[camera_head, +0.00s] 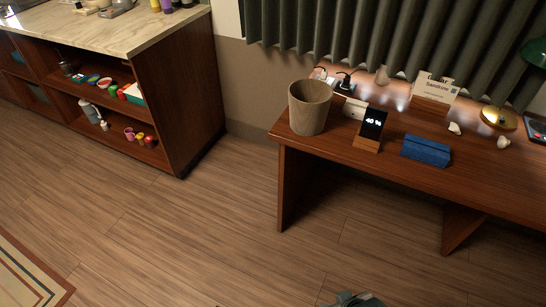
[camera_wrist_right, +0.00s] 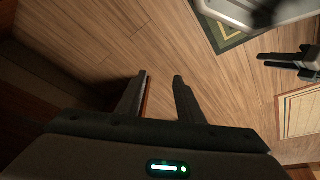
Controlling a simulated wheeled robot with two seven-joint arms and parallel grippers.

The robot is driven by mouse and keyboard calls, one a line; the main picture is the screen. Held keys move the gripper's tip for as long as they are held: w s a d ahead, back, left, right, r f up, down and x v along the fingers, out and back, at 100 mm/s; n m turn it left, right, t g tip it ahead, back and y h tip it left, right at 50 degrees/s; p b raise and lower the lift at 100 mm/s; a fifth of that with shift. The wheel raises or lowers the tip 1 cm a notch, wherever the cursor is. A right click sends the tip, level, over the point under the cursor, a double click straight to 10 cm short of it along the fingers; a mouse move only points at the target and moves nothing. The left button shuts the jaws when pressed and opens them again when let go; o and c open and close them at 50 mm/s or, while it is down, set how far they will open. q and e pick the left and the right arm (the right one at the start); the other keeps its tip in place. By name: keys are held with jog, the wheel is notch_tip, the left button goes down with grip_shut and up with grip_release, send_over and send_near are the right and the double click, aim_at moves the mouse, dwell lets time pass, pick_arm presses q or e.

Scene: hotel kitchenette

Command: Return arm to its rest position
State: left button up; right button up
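My right gripper (camera_wrist_right: 159,82) is open and empty in the right wrist view. Its two dark fingers stand apart over bare wooden floor, with nothing between them. A dark gripper shape (camera_wrist_right: 284,60) at the right edge of that view looks like my left gripper; its opening is not clear. In the head view no gripper fingers show clearly. Only a small grey-teal piece (camera_head: 352,300) shows at the bottom edge, and I cannot tell what part it is.
A wooden desk (camera_head: 345,153) at the right holds a woven bin (camera_head: 310,107), a phone on a stand (camera_head: 371,130) and a blue box (camera_head: 426,151). A marble-topped shelf unit (camera_head: 187,100) stands at the left. The floor between and in front is clear.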

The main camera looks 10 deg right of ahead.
jog(key=a+f+t, duration=0.1)
jog(key=a+f, duration=0.1)
jog(key=f, duration=1)
jog(key=s+a+f+t+y, duration=0.1)
jog(key=a+f, duration=0.1)
jog(key=f, duration=1.1)
jog(key=shift+t, duration=0.4)
jog(key=shift+d, duration=0.1)
